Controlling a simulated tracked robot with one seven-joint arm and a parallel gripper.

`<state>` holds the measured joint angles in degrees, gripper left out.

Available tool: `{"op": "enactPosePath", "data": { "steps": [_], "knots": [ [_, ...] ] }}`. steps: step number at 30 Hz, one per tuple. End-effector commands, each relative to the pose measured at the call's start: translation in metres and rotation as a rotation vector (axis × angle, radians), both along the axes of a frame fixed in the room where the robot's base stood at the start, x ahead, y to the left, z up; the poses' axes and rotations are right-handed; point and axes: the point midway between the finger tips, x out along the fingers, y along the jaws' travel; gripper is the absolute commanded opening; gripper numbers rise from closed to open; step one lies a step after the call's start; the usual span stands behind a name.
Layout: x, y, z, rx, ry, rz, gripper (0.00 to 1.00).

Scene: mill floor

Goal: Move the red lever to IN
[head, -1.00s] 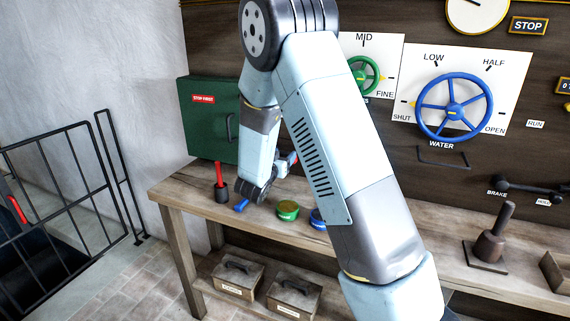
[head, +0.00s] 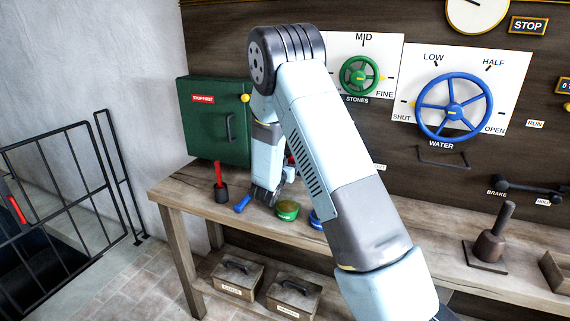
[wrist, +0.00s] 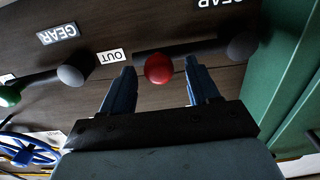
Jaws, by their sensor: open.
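The red lever shows in the wrist view as a round red knob (wrist: 158,68) on a dark bar that runs right to a grey hub. An OUT label (wrist: 110,56) is just left of the knob. My gripper (wrist: 159,67) is open, its two blue fingers on either side of the knob, with a gap to each. I cannot tell how far the knob sits in depth between them. In the head view my arm hides most of the lever; only a bit of red shows behind the wrist.
A second lever with a green knob (wrist: 8,97) is left in the wrist view. A green cabinet (head: 212,120) stands beside the arm. The bench (head: 400,225) below holds a red-handled item (head: 219,180), a blue item (head: 242,204) and a green-rimmed pot (head: 287,210). The blue wheel (head: 453,107) is right.

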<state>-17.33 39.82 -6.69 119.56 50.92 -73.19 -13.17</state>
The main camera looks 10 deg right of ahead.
Motion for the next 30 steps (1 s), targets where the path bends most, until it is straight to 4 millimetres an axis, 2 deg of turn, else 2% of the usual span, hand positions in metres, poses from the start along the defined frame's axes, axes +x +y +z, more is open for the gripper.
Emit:
{"op": "enactPosePath", "data": {
  "steps": [8, 27, 30],
  "knots": [
    [0.0011, -0.0004, 0.0002, 0.000, 0.000, 0.001, 0.60],
    [0.0012, 0.0007, 0.0005, 0.000, -0.001, 0.002, 0.00],
    [0.0013, 0.0010, 0.0005, 0.000, -0.001, 0.003, 0.00]
  ]
}}
